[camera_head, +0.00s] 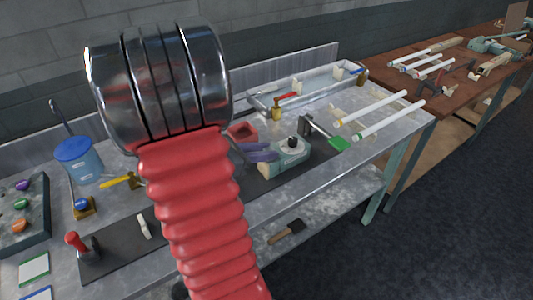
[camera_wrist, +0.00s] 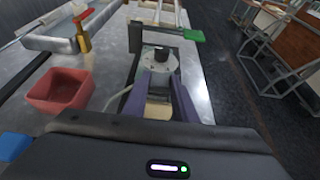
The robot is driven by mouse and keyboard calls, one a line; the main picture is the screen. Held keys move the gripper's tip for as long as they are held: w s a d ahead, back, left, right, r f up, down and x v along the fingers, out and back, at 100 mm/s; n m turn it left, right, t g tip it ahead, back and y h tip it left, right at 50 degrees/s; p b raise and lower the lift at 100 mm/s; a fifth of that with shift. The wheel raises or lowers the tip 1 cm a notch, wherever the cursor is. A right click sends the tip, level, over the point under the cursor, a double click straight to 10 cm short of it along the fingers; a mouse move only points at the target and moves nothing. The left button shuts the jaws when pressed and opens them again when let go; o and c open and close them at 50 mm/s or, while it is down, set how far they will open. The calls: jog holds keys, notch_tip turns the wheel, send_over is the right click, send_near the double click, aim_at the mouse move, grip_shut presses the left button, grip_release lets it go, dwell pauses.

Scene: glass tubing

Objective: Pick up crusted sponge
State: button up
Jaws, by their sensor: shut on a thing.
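A tan block, which I take to be the crusted sponge (camera_wrist: 158,110), shows between the two purple fingers of my gripper (camera_wrist: 160,80) in the wrist view. The fingers are shut on it, and they cover most of its sides. In the head view my gripper (camera_head: 262,152) is small, with its purple fingers just left of a pale green device with a black knob (camera_head: 290,152). The sponge cannot be made out clearly there. Whether it touches the bench top is hard to tell.
A red open box (camera_wrist: 60,90) stands left of my gripper in the wrist view. The device (camera_wrist: 160,62) is just beyond the fingertips. A green-ended tool (camera_head: 338,143) and white tubes (camera_head: 390,118) lie to the right. A blue bucket (camera_head: 78,160) stands at the left.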

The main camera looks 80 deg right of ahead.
notch_tip(320, 180, up, 10)
dwell(0.6)
jog(key=shift+s+f, duration=0.1)
dwell(0.3)
